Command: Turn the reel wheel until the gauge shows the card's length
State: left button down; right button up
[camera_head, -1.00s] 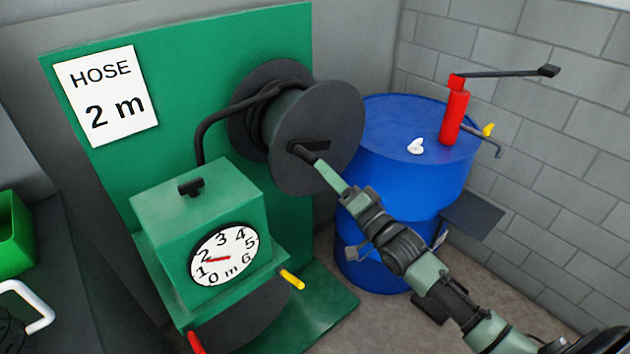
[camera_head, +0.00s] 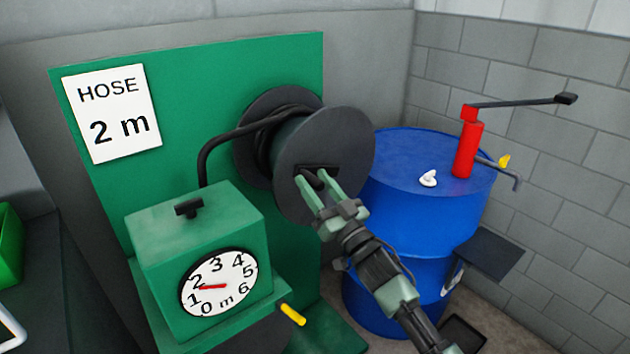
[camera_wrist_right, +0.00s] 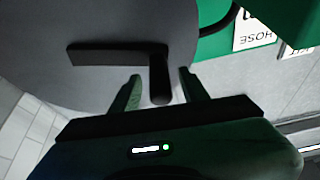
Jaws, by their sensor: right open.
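The reel wheel (camera_head: 345,140) is a dark grey disc on the green panel, with black hose wound behind it. Its crank handle (camera_wrist_right: 160,80) is a short dark peg on a flat bar. My right gripper (camera_head: 326,192) is open, with its two pale green fingers on either side of the peg; the wrist view shows gaps between peg and fingers. The gauge (camera_head: 228,297) is a white dial in metres on a green box; its red needle points left, just below the 2 mark. The card (camera_head: 112,112) reads "HOSE 2 m". My left gripper is out of view.
A blue drum (camera_head: 400,225) stands right of the reel, with a red hand pump (camera_head: 467,150) and a small white piece (camera_head: 428,178) on top. A yellow-tipped lever (camera_head: 291,314) juts out below the gauge box. A green bin (camera_head: 8,248) is at far left.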

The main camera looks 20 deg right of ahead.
jog(key=shift+w, duration=0.15)
grip_shut()
dwell(1.4)
